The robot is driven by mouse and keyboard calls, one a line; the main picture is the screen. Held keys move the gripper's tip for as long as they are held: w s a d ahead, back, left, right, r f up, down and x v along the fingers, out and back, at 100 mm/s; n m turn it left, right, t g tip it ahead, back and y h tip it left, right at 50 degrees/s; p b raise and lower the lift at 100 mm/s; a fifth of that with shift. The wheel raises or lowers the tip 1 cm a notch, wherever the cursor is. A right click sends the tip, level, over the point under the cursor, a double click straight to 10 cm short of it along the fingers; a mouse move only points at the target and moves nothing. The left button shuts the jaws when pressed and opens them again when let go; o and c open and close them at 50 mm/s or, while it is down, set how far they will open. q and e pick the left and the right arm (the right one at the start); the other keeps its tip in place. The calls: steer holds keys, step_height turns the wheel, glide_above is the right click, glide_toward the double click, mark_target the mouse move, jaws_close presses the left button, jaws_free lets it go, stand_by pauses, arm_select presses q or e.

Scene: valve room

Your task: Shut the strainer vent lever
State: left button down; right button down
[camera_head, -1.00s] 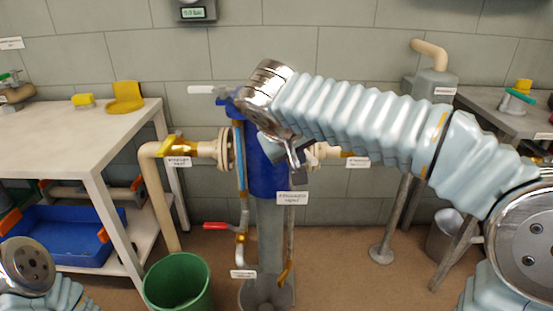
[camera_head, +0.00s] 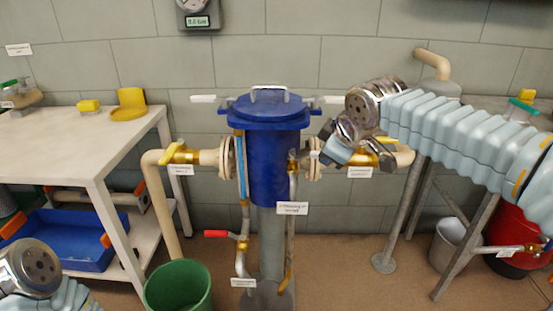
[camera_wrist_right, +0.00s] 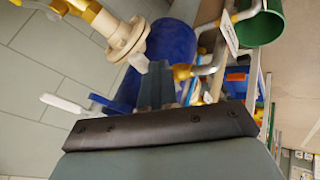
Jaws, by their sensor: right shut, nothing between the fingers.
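The blue strainer (camera_head: 272,165) stands upright in the middle of the head view with its lid on. A label (camera_head: 292,208) hangs on its front right. Above the label is a small brass valve (camera_head: 293,160) with a thin pipe running down; brass fittings (camera_wrist_right: 182,72) also show in the right wrist view. My right gripper (camera_head: 319,155) is shut and empty, just right of this valve. Its fingers (camera_wrist_right: 155,85) hide part of the valve, and I cannot make out the vent lever's position or any contact. Only my left wrist shows, bottom left.
A red lever (camera_head: 216,233) sits low left of the strainer. Yellow levers are on the left pipe (camera_head: 170,153) and right pipe (camera_head: 386,160). A green bucket (camera_head: 178,288) stands on the floor, and a white table (camera_head: 75,135) is at left.

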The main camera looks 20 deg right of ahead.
arm_select(q)
steer(key=shift+d+r, duration=0.1)
steer(key=shift+r, duration=0.2)
arm_select(e)
steer(key=shift+w+d, duration=0.6)
steer(key=shift+d, duration=0.05)
arm_select(q)
steer(key=shift+s, duration=0.1)
arm_select(e)
steer(key=shift+w+d, duration=0.15)
steer(key=shift+d, duration=0.05)
arm_select(q)
steer(key=shift+s, duration=0.15)
